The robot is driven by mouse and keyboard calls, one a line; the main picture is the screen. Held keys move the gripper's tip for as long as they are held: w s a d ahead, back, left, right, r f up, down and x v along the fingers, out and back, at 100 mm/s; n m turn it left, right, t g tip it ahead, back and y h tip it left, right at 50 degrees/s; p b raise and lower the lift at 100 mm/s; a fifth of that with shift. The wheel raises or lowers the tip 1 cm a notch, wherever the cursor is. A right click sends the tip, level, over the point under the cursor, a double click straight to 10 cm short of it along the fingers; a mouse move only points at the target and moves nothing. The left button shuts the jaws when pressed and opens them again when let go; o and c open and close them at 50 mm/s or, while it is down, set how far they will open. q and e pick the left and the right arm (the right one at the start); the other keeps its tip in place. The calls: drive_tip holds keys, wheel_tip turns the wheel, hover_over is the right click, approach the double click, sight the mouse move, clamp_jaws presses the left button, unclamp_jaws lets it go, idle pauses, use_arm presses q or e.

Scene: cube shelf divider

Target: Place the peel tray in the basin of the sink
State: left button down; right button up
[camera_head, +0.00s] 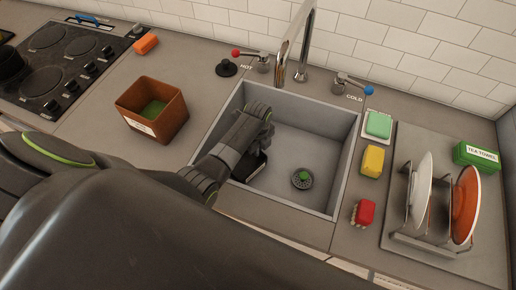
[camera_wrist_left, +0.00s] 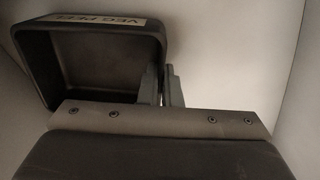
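The peel tray (camera_wrist_left: 93,15) is a dark grey box labelled "VEG PEEL". In the left wrist view it is tilted, its open side facing the camera, and looks empty. My left gripper (camera_wrist_left: 163,84) has one finger inside and one outside its side wall, close together, pinching it. In the head view the left gripper (camera_head: 248,140) reaches down into the left part of the grey sink basin (camera_head: 325,150). Only a dark bit of the tray (camera_head: 257,166) shows beneath it. Whether the tray touches the basin floor is hidden. My right gripper is out of view.
A drain strainer with a green centre (camera_head: 302,179) lies on the basin floor. The faucet (camera_head: 295,45) stands behind the sink. A brown bin (camera_head: 165,125) stands to the left. Sponges (camera_head: 373,161) and a dish rack (camera_head: 425,240) are to the right. The basin's right half is mostly free.

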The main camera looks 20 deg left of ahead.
use_arm(q)
drive_tip(key=c, duration=1.6)
unclamp_jaws()
drive_tip(key=shift+f, duration=0.15)
wheel_tip(320, 180, up, 12)
drive_tip(key=shift+r, duration=0.2)
